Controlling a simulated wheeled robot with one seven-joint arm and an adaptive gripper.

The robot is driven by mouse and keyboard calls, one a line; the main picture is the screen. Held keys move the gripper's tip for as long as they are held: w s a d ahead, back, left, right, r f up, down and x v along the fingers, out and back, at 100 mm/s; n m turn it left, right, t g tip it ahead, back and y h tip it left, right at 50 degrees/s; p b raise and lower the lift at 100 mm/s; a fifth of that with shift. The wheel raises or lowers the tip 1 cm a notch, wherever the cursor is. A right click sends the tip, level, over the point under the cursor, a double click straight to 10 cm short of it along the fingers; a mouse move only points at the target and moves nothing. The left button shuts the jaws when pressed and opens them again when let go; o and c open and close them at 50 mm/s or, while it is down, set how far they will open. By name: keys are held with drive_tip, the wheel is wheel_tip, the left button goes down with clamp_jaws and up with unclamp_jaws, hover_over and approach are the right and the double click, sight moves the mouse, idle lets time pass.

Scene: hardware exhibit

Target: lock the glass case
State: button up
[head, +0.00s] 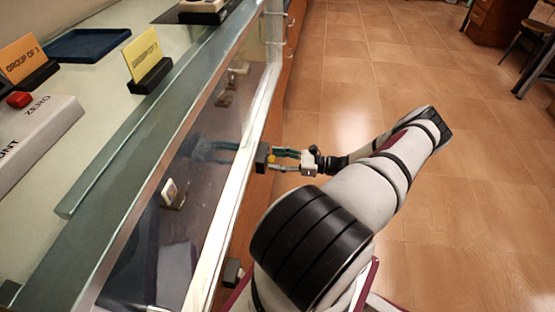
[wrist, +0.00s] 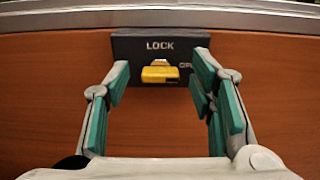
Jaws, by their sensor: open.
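The glass case (head: 150,192) runs along the left of the head view, with a glass front in a metal frame and a wooden base. A dark lock plate (wrist: 128,46) marked "LOCK" is on the wooden front in the wrist view, just below the metal edge. A yellow key or knob (wrist: 160,72) sits at the plate's middle, pointing roughly sideways. My gripper (wrist: 161,88) is open, its green-padded fingers on either side of the yellow piece, which is between them and not gripped. In the head view, my gripper (head: 276,162) reaches the case front at the small dark plate (head: 262,157).
On the case top are a blue tray (head: 88,45), a yellow sign (head: 142,54), an orange sign (head: 20,59) and a white box with a red button (head: 35,140). A small dark block (head: 232,271) juts from the front nearer me.

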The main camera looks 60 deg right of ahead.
drive_tip(key=shift+w, duration=0.15)
drive_tip(key=shift+c, duration=0.6)
drive_tip(key=c, duration=1)
drive_tip(key=shift+c, duration=0.2)
drive_tip(key=shift+a+f+n+b, duration=0.15)
drive_tip(key=shift+n+b, duration=0.6)
drive_tip(key=shift+n, duration=3.7)
drive_tip(key=shift+a+f+n+b, duration=0.1)
drive_tip(key=shift+n+b, duration=0.6)
drive_tip(key=shift+n, duration=3.75)
